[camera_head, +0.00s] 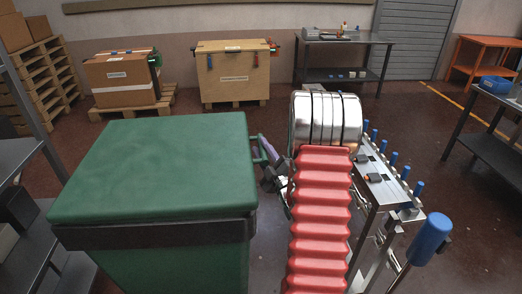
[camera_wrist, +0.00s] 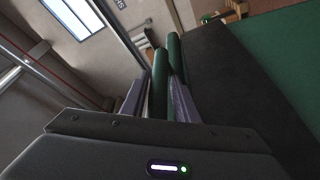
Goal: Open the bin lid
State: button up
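The green bin (camera_head: 175,268) stands at the front left in the head view, with its flat green lid (camera_head: 155,165) down on the dark rim. A green loop handle (camera_head: 263,152) sticks out from the lid's right side. My gripper (camera_head: 262,150) is at this handle, right of the bin. In the wrist view the handle (camera_wrist: 160,82) runs between my two purple-grey fingers (camera_wrist: 158,105) and fills the narrow space between them. The fingers look shut on it. The lid's green top (camera_wrist: 285,50) and the dark rim (camera_wrist: 230,75) show at the right there.
Red ribbed bellows (camera_head: 320,215) and silver rings (camera_head: 326,122) stand close right of my gripper. A bench (camera_head: 375,190) with blue-handled pieces is beyond them. A grey table (camera_head: 15,155) stands left of the bin. Boxes on pallets (camera_head: 122,80) stand behind, with open floor before them.

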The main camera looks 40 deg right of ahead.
jog(key=shift+c, duration=0.3)
grip_shut()
